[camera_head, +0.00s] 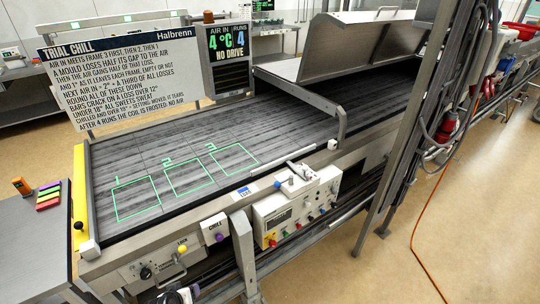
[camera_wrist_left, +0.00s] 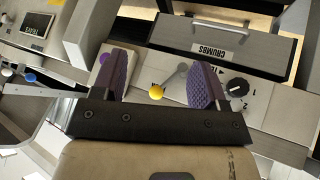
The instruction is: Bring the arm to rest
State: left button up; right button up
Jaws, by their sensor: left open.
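My left gripper (camera_wrist_left: 162,68) is open in the left wrist view, its two purple-grey padded fingers apart with nothing held between them. A lever with a yellow knob (camera_wrist_left: 156,91) shows in the gap between the fingers; whether they touch it I cannot tell. In the head view the yellow knob (camera_head: 181,249) stands on the machine's front panel near the LOCK label. My left arm hardly shows in the head view. My right gripper is in neither view.
The belt (camera_head: 240,125) has three empty green outlined squares. A control box (camera_head: 296,208), a purple button (camera_head: 219,237) and a black dial (camera_head: 146,272) line the front. The hood (camera_head: 345,45) is behind. A CRUMBS drawer (camera_wrist_left: 225,45) is near my gripper. A sign (camera_head: 120,75) stands at left.

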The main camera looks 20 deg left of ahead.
pick_arm(q)
jog(key=s+d+r+m+g, duration=0.1)
jog(key=s+d+r+m, duration=0.5)
jog(key=s+d+r, duration=0.8)
jog(key=s+d+f+m+g+h, duration=0.1)
jog(key=s+f+g, duration=0.1)
jog(key=s, duration=0.4)
jog(key=s+d+f+m+g+h, duration=0.1)
jog(key=s+d+f, duration=0.1)
jog(key=s, duration=0.4)
notch_tip(320, 180, up, 20)
jog(key=p, duration=2)
jog(key=shift+w+a, duration=0.2)
jog(key=shift+a, duration=0.05)
